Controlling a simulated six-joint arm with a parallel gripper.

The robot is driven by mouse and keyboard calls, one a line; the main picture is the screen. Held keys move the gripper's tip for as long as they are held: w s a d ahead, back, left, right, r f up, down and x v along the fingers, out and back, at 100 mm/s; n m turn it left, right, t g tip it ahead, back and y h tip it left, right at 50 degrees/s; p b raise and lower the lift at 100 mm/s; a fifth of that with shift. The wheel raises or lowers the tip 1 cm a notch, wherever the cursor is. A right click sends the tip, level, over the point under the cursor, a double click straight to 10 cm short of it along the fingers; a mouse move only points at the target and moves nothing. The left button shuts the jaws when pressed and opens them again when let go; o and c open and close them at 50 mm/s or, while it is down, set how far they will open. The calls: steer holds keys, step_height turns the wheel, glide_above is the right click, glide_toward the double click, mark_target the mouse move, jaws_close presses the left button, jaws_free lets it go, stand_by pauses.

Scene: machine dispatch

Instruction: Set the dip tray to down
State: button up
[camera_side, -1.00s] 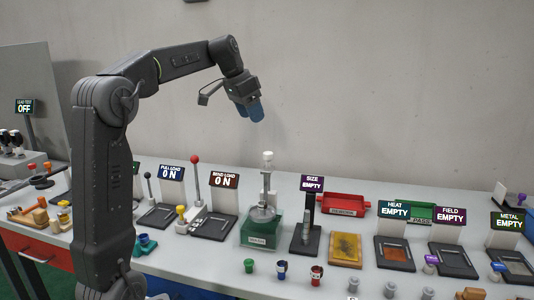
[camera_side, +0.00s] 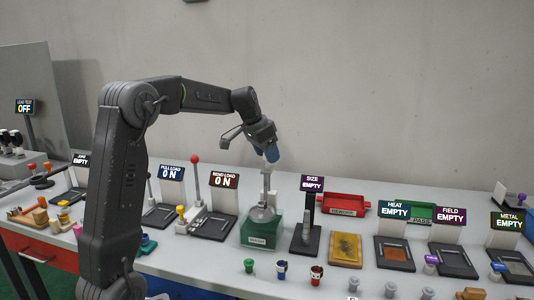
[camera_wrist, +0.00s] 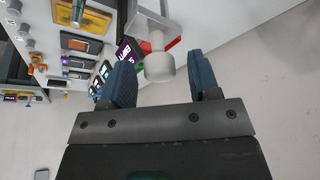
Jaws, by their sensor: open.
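The dip station is a green tank (camera_side: 260,232) with a clear dish-like tray (camera_side: 262,213) at its top, hung on a pale upright rod (camera_side: 265,182). The rod's white knob is mostly hidden by my gripper in the side view. In the wrist view the white knob (camera_wrist: 159,67) shows between and just beyond my fingertips. My gripper (camera_side: 270,155) is open, with blue fingers pointing down over the top of the rod. I cannot tell whether a finger touches the knob.
The SIZE stand (camera_side: 308,215) is close on the right of the tank. The BEND LOAD lever with a red ball (camera_side: 194,160) stands to the left. A red bin (camera_side: 345,204) lies behind right. Several small cups sit in front. The air above the bench is free.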

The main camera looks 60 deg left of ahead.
steer(key=shift+f, duration=0.1)
steer(key=shift+c, duration=0.5)
jaws_close()
